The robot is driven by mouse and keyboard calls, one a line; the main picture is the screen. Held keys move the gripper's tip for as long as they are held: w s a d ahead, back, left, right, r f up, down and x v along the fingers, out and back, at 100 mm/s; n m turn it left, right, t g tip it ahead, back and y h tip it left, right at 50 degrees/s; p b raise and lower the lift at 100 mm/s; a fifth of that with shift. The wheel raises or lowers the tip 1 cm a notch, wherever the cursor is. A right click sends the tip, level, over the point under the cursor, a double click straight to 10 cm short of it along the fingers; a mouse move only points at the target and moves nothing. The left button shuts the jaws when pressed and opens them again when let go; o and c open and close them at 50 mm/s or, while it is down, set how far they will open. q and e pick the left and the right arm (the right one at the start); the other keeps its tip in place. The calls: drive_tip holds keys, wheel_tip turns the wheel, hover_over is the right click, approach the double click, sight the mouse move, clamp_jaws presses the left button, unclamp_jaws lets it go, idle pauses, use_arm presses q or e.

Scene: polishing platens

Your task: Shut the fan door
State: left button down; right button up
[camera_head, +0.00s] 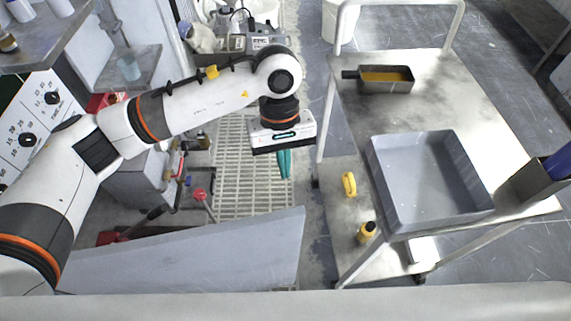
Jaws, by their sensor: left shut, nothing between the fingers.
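A light grey flat panel (215,248), which looks like the fan door, stands swung out at the lower left, its free end toward the middle of the view. Its hinge side is not clear. My left gripper (284,176) has green fingers that are shut with nothing between them. It points down over the slatted floor, above the panel's free end in the picture and apart from it. My right gripper is out of view.
A steel cart (460,95) stands at the right with a grey tray (432,222), an oblong pan (386,86) and a dark holder (540,180). Yellow items lie on its lower shelf. A dial panel (30,115) is at the left. The grating (238,190) is open floor.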

use_arm(q)
drive_tip(key=s+d+f+p, duration=0.1)
drive_tip(key=s+f+p, duration=0.1)
drive_tip(key=s+f, duration=0.3)
drive_tip(key=shift+p+x, duration=0.4)
drive_tip(key=shift+x, duration=0.5)
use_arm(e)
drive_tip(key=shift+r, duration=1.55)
use_arm(q)
drive_tip(key=shift+s, duration=0.1)
